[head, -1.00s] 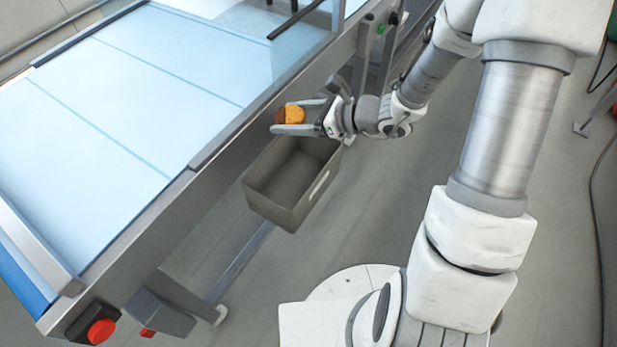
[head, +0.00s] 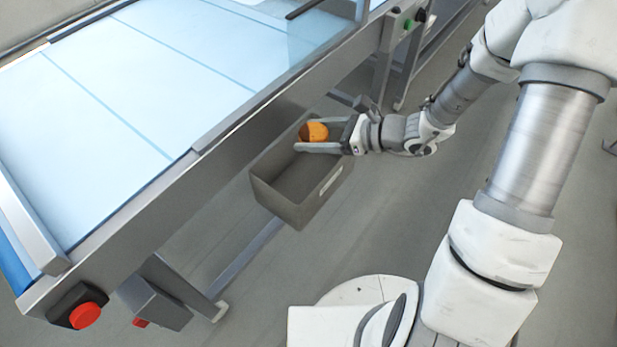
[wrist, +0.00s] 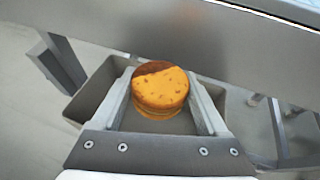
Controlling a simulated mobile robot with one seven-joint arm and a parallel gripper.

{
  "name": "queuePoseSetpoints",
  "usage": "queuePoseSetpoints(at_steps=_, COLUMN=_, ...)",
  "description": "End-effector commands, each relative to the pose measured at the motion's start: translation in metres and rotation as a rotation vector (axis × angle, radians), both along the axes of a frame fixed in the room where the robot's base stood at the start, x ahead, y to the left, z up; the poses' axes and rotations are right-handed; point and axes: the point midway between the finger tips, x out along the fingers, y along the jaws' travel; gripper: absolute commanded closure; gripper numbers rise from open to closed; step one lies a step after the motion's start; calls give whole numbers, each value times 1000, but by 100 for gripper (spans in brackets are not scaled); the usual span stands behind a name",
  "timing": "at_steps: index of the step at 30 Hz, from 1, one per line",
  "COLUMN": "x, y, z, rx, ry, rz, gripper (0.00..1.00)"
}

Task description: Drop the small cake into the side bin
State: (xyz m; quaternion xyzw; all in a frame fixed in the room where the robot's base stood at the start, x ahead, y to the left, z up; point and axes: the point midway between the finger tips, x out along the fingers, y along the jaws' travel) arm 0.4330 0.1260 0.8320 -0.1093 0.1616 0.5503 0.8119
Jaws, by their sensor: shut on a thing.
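The small cake (head: 314,132) is round, with an orange-yellow top and a brown part. My gripper (head: 322,138) is shut on it, one finger on each side. In the wrist view the cake (wrist: 160,88) sits between the two fingers (wrist: 162,98), with the grey side bin (wrist: 88,98) below and around it. In the head view the side bin (head: 283,208) is an open grey box beside the conveyor, and the cake shows over its far part. The bin floor that shows looks empty; part of it is hidden by the gripper and cake.
The conveyor (head: 130,85) with a pale blue belt runs along the left, its metal side rail close to the bin. A red button (head: 86,315) is at its near end. Conveyor legs (head: 185,285) stand below. Open floor lies right of the bin.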

Motion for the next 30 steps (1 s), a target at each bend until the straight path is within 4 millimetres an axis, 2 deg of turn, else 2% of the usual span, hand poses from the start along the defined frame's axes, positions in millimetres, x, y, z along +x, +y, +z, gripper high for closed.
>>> queuePoseSetpoints(at_steps=8, x=0, y=0, z=-2, rx=0, ry=0, rz=-1, gripper=48)
queuePoseSetpoints(at_steps=9, x=0, y=0, z=-2, rx=0, ry=0, rz=-1, gripper=20)
queuePoseSetpoints(at_steps=12, x=0, y=0, z=-2, rx=0, ry=0, rz=-1, gripper=2)
queuePoseSetpoints(at_steps=13, x=0, y=0, z=-2, rx=0, ry=0, rz=-1, gripper=0)
queuePoseSetpoints(at_steps=23, x=-1, y=-6, z=1, rx=-1, ry=-1, rz=-3, gripper=0)
queuePoseSetpoints(at_steps=26, x=-6, y=-18, z=8, rx=-2, ry=-2, rz=-6, gripper=0)
queuePoseSetpoints(at_steps=30, x=-16, y=-45, z=20, rx=-2, ry=-1, rz=-7, gripper=0)
